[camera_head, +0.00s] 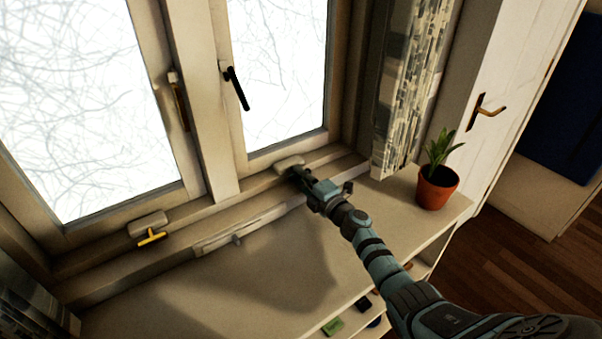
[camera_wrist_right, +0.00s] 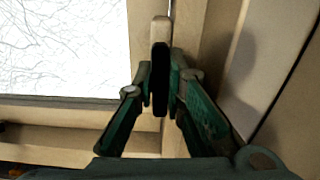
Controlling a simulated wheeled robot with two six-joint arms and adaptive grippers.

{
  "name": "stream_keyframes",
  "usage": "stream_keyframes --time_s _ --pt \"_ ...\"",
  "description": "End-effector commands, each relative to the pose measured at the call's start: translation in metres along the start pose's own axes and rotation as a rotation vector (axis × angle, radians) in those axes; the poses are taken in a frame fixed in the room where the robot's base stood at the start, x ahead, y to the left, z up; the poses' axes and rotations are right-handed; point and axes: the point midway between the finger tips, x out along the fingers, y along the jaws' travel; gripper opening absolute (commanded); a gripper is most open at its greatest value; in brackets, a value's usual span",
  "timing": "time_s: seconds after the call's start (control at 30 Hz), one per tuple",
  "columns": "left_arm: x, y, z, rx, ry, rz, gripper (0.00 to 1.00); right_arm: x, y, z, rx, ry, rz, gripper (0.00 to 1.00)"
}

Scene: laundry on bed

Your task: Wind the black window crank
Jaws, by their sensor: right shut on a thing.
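The black window crank (camera_wrist_right: 160,72) shows in the right wrist view as a dark upright piece between my fingers, below a pale housing (camera_wrist_right: 160,30). In the head view the same pale housing (camera_head: 288,162) sits on the lower frame of the right window, and the crank is mostly hidden by my gripper. My right gripper (camera_head: 300,176) reaches in from the lower right and is shut on the crank. It also shows in the right wrist view (camera_wrist_right: 160,90), with a finger on each side. My left gripper is not in view.
A yellow crank (camera_head: 151,237) sits on the left window's frame. A black window handle (camera_head: 237,88) and a brass one (camera_head: 179,102) are higher up. A potted plant (camera_head: 437,185) stands at the right end of the sill shelf (camera_head: 265,270), whose middle is clear. A curtain (camera_head: 408,90) hangs right.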

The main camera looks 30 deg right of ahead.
Motion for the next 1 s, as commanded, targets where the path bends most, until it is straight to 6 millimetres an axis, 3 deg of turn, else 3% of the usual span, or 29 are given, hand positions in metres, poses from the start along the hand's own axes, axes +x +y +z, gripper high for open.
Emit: stream_keyframes --time_s 0.63,0.67,0.77,1.0 --pt "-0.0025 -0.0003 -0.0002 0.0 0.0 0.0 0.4 -0.0003 -0.0015 -0.0004 0.062 0.001 -0.002 0.0" --pt "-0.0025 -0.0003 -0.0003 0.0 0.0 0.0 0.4 -0.0003 -0.0015 -0.0004 0.062 0.001 -0.002 0.14" --pt "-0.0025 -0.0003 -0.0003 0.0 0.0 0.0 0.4 -0.0002 -0.0013 -0.0004 0.061 0.001 -0.002 0.3" --pt "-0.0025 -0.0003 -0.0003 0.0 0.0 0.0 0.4 -0.0001 -0.0006 -0.0001 0.06 0.0 -0.001 0.32"
